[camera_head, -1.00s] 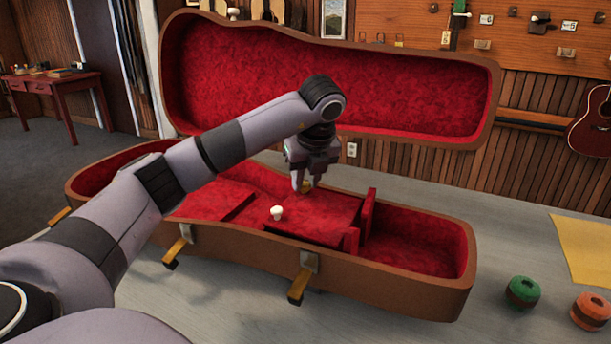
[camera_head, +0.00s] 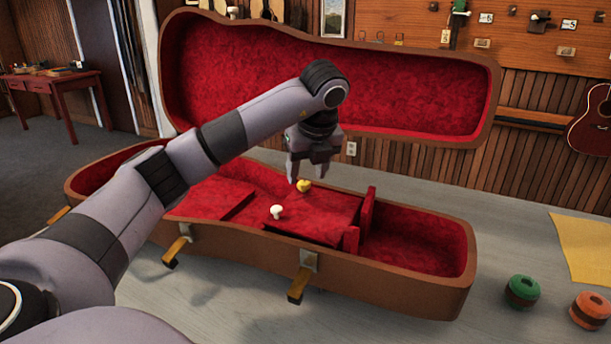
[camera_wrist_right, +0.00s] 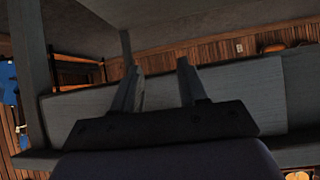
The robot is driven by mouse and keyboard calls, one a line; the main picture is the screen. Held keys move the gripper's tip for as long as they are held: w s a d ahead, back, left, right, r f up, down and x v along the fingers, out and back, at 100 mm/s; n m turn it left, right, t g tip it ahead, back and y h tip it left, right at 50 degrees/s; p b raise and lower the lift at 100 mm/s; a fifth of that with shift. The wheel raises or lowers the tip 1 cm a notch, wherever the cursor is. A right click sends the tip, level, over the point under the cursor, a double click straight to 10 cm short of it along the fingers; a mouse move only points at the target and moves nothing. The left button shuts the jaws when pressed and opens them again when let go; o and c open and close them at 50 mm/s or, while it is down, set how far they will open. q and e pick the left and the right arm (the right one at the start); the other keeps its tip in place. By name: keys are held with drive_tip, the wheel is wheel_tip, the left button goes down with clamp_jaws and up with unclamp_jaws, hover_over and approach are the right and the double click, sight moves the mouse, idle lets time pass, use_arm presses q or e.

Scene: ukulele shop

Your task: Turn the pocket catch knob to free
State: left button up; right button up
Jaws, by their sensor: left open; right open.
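The instrument case (camera_head: 400,287) lies open on the bench, with a red plush lining and a raised lid (camera_head: 330,80). Inside it is a red pocket lid (camera_head: 325,212) bearing a white round knob (camera_head: 277,211). A small brass-yellow knob (camera_head: 304,185) sits at the pocket's far edge. My left gripper (camera_head: 307,180) is open, its fingers pointing down just above the yellow knob and apart from it. Whether the yellow knob is the catch is not marked. My right gripper (camera_wrist_right: 160,85) shows in the right wrist view, open and empty, away from the case.
Case latches (camera_head: 302,278) hang at the front edge. A green roll (camera_head: 522,291), an orange roll (camera_head: 590,310) and a yellow sheet (camera_head: 585,250) lie to the right. The bench between case and rolls is clear. The raised lid stands behind my left arm.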

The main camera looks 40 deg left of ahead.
sight(310, 200)
use_arm(q)
drive_tip(key=p+v, duration=0.1)
drive_tip(key=v, duration=0.4)
drive_tip(key=shift+p, duration=0.35)
